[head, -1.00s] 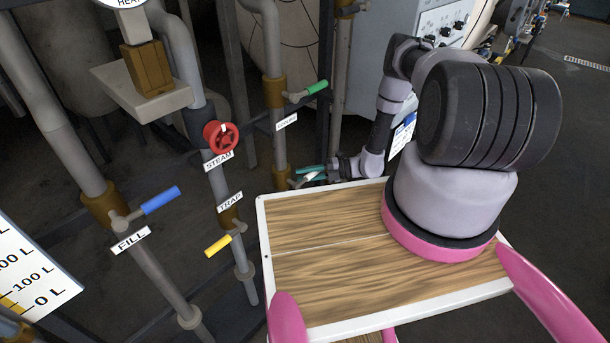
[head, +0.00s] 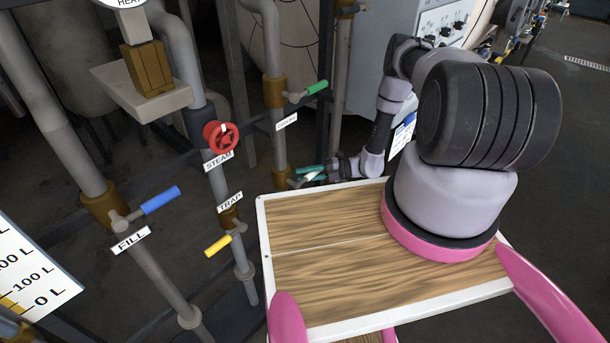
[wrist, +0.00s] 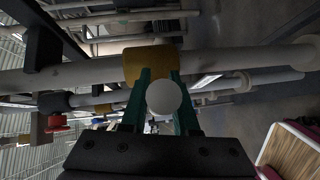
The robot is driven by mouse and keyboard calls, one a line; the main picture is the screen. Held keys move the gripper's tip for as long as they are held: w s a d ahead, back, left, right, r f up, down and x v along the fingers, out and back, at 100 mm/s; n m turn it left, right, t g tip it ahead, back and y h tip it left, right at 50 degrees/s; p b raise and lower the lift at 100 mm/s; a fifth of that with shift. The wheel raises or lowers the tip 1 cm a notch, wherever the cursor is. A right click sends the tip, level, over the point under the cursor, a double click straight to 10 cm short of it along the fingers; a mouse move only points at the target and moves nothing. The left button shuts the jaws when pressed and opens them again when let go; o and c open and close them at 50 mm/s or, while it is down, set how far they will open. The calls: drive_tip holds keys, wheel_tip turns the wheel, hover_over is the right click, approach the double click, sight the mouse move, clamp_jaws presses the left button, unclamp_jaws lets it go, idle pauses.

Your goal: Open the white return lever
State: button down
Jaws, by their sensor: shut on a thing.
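The white return lever (head: 314,176) sits low on the pipe with the green lever, by a brass valve body (head: 282,178). My gripper (head: 312,174), with teal fingers, is at this lever. In the wrist view, the round white end of the lever (wrist: 164,96) lies between the two teal fingers of my gripper (wrist: 160,100), and the brass valve body (wrist: 150,64) is just beyond. The fingers are shut on the lever. Most of the lever's shaft is hidden behind its end and the fingers.
On nearby pipes are a green lever (head: 316,88), a red steam wheel (head: 220,136), a blue fill lever (head: 161,200) and a yellow trap lever (head: 218,245). A grey control cabinet (head: 380,50) stands behind my arm. Dark floor is free at the right.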

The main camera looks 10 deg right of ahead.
drive_tip(key=shift+d+r, duration=0.1)
idle(0.3)
drive_tip(key=shift+s+a+r+n+t+h, duration=0.15)
drive_tip(key=shift+r+n+t+h, duration=0.1)
drive_tip(key=shift+r+n+h, duration=0.55)
drive_tip(key=shift+s+a+r+n+t+h, duration=0.1)
drive_tip(key=shift+r+n+t+h, duration=0.3)
drive_tip(key=shift+h, duration=0.6)
drive_tip(key=shift+s+a+r+n+t+h, duration=0.1)
drive_tip(key=shift+a+r+n+t+h, duration=0.05)
drive_tip(key=shift+r+n+h, duration=0.65)
drive_tip(key=shift+f, duration=0.1)
drive_tip(key=c, duration=0.7)
unclamp_jaws()
drive_tip(key=v, duration=1)
drive_tip(key=shift+s+d+r, duration=0.15)
drive_tip(key=shift+d+r, duration=0.05)
drive_tip(key=shift+r, duration=0.1)
